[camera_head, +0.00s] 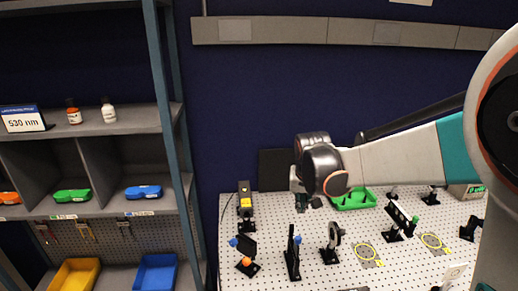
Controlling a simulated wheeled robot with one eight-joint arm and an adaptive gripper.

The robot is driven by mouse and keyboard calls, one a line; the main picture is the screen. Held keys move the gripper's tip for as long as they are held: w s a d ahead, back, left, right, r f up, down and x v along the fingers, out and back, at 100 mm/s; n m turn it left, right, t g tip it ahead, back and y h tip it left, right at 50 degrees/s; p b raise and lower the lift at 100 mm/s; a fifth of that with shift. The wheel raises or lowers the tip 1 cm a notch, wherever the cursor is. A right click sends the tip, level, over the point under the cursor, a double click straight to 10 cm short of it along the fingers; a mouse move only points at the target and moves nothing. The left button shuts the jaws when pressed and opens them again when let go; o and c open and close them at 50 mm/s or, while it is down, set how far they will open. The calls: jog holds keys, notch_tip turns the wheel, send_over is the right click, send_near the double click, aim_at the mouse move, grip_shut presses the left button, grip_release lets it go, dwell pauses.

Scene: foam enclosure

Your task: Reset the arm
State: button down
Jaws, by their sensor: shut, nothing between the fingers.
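My arm reaches in from the right edge and points left over the perforated optics table (318,275). My gripper (303,203) hangs at the end of the arm, above the table's back part. It looks small and dark, and it is shut with nothing in it. A green tray (355,200) lies just right of it on the table, partly behind the arm's end.
Several black optic mounts, one of them a black post mount (292,255), stand on the table. A shelf unit (90,130) at the left holds a 530 nm sign (22,119), two bottles, and coloured bins. A dark blue wall (260,100) stands behind.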

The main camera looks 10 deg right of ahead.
jog(key=s+f+t+b, duration=0.1)
jog(key=s+b, duration=0.3)
jog(key=s, duration=0.5)
jog(key=s+f+n+t+b, duration=0.1)
jog(key=s+f+b, duration=0.2)
jog(key=s, duration=0.6)
jog(key=s+f+n+t+b, duration=0.1)
jog(key=s+f+b, duration=0.1)
jog(key=s+b, duration=0.3)
jog(key=s, duration=0.3)
jog(key=shift+s+a+f+y+b, duration=0.3)
jog(key=shift+s+f+y+b, duration=0.05)
jog(key=shift+s+y+b, duration=0.05)
